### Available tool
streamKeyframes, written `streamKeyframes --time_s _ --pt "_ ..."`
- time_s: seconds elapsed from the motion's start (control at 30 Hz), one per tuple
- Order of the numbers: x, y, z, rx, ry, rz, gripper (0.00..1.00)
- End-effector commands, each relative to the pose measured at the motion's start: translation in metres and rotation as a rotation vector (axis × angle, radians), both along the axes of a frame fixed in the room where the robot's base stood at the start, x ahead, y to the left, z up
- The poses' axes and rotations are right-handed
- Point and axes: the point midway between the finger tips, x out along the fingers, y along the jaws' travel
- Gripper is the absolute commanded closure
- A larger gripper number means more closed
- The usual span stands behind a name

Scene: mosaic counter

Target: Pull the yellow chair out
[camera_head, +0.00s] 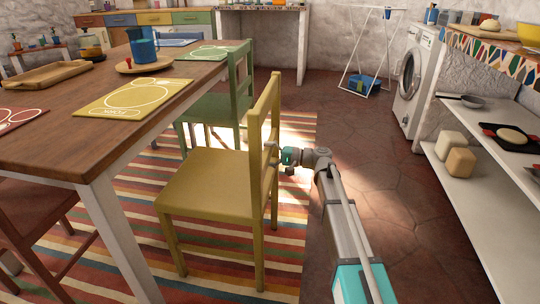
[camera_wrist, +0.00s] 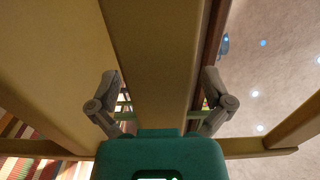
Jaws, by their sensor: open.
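The yellow chair (camera_head: 208,185) stands upright on the striped rug, with its seat towards the table (camera_head: 90,120) and its back facing my arm. My gripper (camera_head: 274,156) is at the chair's back. In the wrist view, its two fingers (camera_wrist: 160,82) stand apart on either side of a yellow bar of the chair (camera_wrist: 152,60). The bar lies between the fingers, and the fingers do not look closed on it. Whether either finger touches the bar is unclear.
A green chair (camera_head: 215,112) stands just beyond the yellow one. A red-brown chair (camera_head: 40,215) is at the lower left. A white shelf unit (camera_head: 475,190) and a washing machine (camera_head: 412,80) line the right side. The tiled floor (camera_head: 385,165) between is clear.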

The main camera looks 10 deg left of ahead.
Motion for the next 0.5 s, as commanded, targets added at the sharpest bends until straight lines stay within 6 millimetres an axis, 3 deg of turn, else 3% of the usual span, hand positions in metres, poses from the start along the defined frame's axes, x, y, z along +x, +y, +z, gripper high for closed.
streamKeyframes --time_s 0.23,0.5 --pt "0.0 -0.008 0.0 0.0 0.0 -0.001 0.0" --pt "-0.001 -0.036 0.0 0.0 0.0 -0.002 0.0"
